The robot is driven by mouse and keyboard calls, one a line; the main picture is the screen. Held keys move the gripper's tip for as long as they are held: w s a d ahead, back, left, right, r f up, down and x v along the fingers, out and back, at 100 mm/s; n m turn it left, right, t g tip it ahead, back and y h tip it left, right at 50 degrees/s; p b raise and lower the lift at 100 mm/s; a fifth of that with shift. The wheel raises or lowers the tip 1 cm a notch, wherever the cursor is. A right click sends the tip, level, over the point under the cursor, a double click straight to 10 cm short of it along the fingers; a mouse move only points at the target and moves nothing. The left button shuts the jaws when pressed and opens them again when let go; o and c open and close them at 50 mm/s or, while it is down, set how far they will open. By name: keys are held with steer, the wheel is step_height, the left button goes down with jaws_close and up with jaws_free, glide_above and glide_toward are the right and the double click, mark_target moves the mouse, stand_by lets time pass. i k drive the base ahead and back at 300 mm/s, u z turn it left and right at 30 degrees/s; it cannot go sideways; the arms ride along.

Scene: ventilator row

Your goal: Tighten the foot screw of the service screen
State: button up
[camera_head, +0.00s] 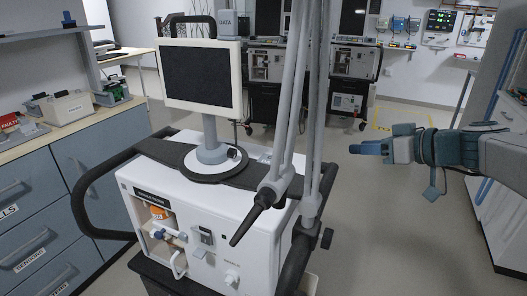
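The service screen (199,78) is a dark panel in a white frame on a grey post. Its post rises from a round grey foot (214,160) on top of the white ventilator unit (245,222). A small dark knob, seemingly the foot screw (236,154), sits at the right side of the foot. My gripper (370,148) is in the air to the right of the unit, well apart from the screen, pointing left with bluish fingertips. It touches nothing. The fingers are seen side-on and overlap, so their gap does not show.
Grey tubular arms (297,95) with a black handle (246,225) rise between my gripper and the screen foot. A black rail (82,200) curves around the unit. Drawers (95,160) stand at left. More ventilators (350,65) stand behind. Floor (375,215) below my gripper is clear.

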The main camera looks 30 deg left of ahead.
mark_target(232, 153)
steer(key=z, duration=0.9)
steer(key=i, duration=0.35)
steer(key=u, duration=1.75)
